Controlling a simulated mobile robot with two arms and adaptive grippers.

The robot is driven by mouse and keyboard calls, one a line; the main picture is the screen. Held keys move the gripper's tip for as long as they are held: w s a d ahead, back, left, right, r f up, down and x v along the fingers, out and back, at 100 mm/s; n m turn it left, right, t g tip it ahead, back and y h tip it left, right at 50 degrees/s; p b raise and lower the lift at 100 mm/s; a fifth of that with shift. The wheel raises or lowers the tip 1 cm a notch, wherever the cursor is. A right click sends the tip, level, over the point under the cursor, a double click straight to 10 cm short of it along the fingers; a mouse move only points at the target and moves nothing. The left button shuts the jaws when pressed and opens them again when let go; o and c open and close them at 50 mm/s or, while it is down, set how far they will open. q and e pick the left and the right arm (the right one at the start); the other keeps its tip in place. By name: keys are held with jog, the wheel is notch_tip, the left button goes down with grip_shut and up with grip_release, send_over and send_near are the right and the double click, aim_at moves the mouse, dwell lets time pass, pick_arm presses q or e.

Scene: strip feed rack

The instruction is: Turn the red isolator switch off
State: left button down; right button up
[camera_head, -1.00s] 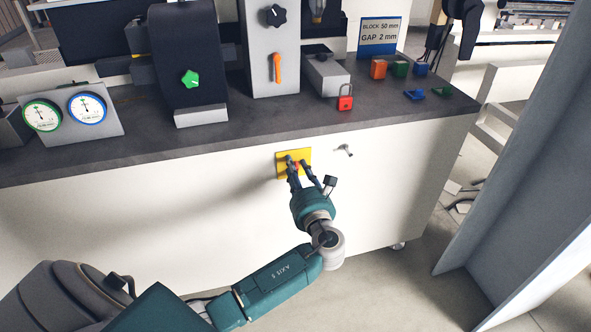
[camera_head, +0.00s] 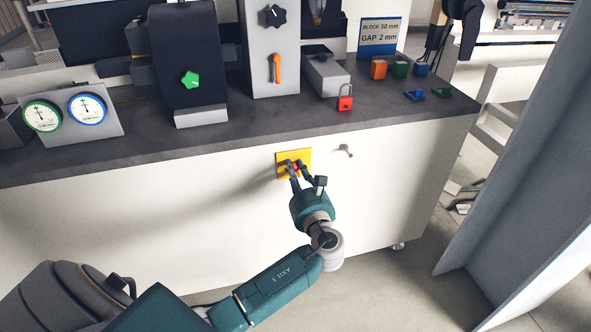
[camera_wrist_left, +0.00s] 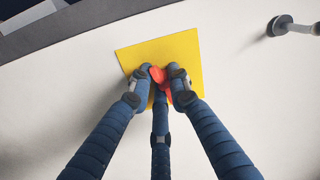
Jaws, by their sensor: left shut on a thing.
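The red isolator switch (camera_wrist_left: 158,75) sits on a yellow square plate (camera_wrist_left: 185,47) on the white front panel of the bench. The plate also shows in the head view (camera_head: 281,157). My left gripper (camera_wrist_left: 160,85) is shut on the red switch handle, with blue fingers on both sides and a third below. In the head view my left gripper (camera_head: 295,168) reaches the plate from below and hides most of the switch. The visible part of the handle lies tilted in the wrist view. My right gripper is not in view.
A small grey peg (camera_head: 345,151) sticks out of the panel right of the plate; it shows in the wrist view too. A red padlock (camera_head: 345,103) stands on the bench top (camera_head: 205,142) above. Coloured blocks lie farther right.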

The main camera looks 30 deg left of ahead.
pick_arm(q)
jog(key=shift+f+n, duration=0.2)
jog(key=shift+n, duration=0.7)
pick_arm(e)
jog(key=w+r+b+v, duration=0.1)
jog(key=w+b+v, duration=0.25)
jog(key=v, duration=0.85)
pick_arm(q)
jog(key=shift+f+n+b, duration=0.15)
jog(key=shift+n+b, duration=0.55)
jog(key=shift+n, duration=1.45)
jog(key=shift+f+n+b, duration=0.2)
jog(key=shift+n+b, duration=0.55)
jog(key=shift+n, duration=1.45)
jog(key=shift+f+n+b, duration=0.15)
jog(key=shift+n+b, duration=0.55)
jog(key=shift+n, duration=1.45)
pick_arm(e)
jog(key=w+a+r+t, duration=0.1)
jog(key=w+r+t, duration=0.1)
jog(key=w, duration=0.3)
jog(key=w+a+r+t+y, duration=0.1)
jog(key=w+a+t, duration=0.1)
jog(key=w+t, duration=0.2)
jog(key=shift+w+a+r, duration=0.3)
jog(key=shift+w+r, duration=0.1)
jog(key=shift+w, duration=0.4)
